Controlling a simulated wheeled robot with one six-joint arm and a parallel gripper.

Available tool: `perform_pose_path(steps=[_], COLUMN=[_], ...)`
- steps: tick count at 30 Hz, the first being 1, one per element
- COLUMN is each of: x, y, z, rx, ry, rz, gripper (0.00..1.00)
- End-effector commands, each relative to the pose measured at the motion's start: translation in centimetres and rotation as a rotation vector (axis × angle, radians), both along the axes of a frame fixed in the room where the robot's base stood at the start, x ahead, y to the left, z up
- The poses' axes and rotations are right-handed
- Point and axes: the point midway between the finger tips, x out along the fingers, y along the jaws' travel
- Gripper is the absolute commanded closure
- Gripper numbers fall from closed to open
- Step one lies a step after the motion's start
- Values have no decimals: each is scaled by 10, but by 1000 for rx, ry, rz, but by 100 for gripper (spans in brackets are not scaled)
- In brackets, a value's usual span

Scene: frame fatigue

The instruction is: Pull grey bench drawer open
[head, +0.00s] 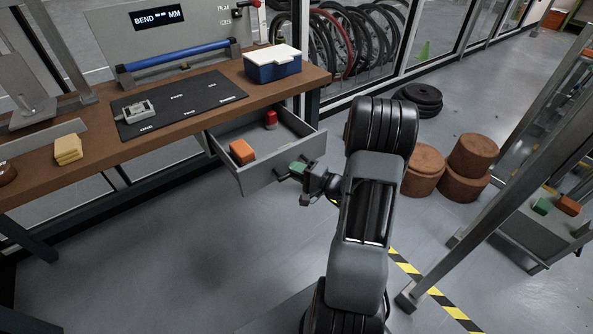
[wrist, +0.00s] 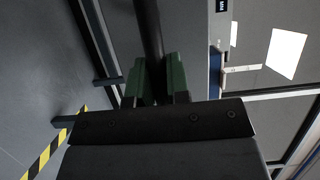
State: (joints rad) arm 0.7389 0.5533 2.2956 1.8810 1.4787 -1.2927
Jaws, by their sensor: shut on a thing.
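The grey bench drawer (head: 282,167) stands pulled out from under the brown workbench (head: 190,112), its inside showing. An orange block (head: 242,151) and a small red object (head: 271,119) lie in it. My gripper (head: 294,170) is at the drawer's front, at the right in the head view. In the wrist view, the green fingertips of my gripper (wrist: 157,84) are shut on a dark bar, the drawer handle (wrist: 149,30).
On the bench are a black mat (head: 185,109) with a grey device (head: 138,111), a blue box with a white lid (head: 273,66) and yellow sponges (head: 68,149). Brown round stools (head: 472,157) stand at the right. The floor before the drawer is clear.

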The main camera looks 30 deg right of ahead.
Motion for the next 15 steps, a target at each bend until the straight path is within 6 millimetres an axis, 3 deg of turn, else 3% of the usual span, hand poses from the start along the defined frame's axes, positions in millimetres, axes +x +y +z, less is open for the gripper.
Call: perform_pose_path(steps=[8,15], x=[0,-1], y=[-1,-1], z=[0,0], rx=[0,0], ry=[0,0], rz=[-2,-2], gripper=[60,59])
